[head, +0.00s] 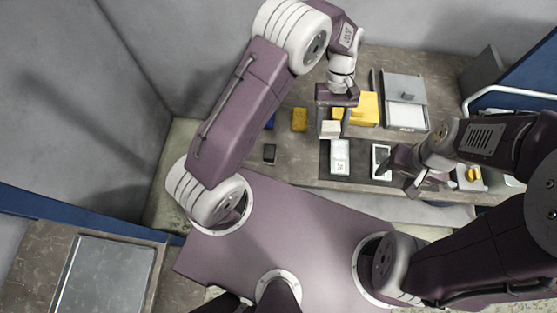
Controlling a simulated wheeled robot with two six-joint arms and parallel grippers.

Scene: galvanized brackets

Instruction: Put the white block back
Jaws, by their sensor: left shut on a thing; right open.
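The white block (329,130) is between the fingers of my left gripper (333,122), near the middle of the workbench. The gripper is shut on it, and its fingers hide parts of its sides. The block appears just behind a white labelled item (340,158) on a dark mat. I cannot tell whether the block is lifted or touching the surface. My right gripper (417,188) is open and empty near the bench's front edge, to the right of the mat.
A yellow box (364,110) stands close to the right of my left gripper. A grey case (404,88) is behind it on the right. A yellow block (299,119), a blue item (270,122) and a black block (269,153) lie left. A black-and-white item (381,160) lies on the mat's right.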

